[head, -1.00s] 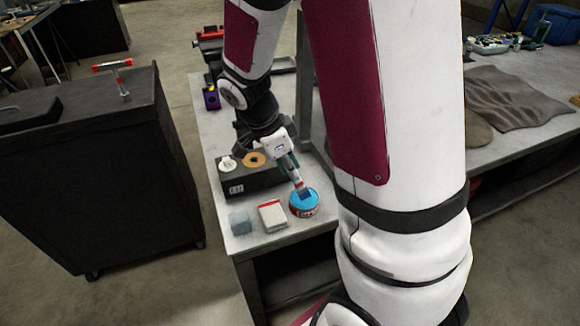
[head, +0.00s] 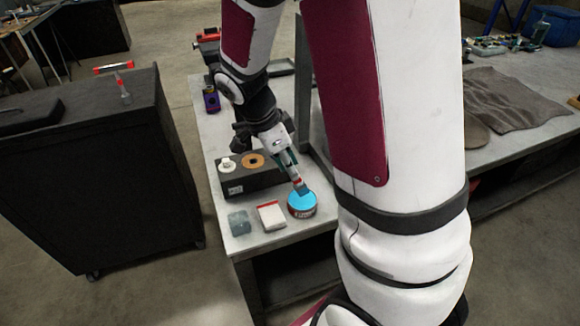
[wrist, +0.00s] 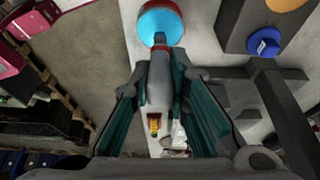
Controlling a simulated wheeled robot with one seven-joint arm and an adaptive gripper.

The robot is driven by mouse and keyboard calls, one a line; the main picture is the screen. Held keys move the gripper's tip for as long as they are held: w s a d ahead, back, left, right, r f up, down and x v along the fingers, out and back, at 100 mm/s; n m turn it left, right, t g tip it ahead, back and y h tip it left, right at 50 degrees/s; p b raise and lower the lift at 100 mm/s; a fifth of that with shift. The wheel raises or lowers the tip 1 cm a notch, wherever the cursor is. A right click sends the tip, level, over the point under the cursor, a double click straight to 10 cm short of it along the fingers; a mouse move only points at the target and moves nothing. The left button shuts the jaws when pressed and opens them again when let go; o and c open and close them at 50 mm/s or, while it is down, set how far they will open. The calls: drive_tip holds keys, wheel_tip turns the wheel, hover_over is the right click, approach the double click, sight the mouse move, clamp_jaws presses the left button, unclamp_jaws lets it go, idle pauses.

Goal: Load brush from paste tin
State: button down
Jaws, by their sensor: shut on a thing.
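The paste tin (head: 302,208), round with a bright blue top and a red and dark side, stands on the bench near its front end. My gripper (head: 287,160) is shut on the brush (head: 298,184) above the back of the tin. The brush points down at a tilt, its tip at the tin's far side. In the wrist view the teal fingers of my gripper (wrist: 163,78) hold the brush (wrist: 159,62) between them, and its tip overlaps the blue face of the tin (wrist: 172,22). I cannot tell whether the bristles touch the paste.
A white and red box (head: 271,217) and a grey-blue block (head: 240,223) lie left of the tin. A dark box (head: 236,186) carrying a white ring and a tan ring stands behind them. A dark upright post (head: 306,90) rises from the bench behind my arm.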

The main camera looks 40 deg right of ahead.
drive_tip(key=shift+r+p, duration=1.25)
drive_tip(key=shift+r, duration=1.4)
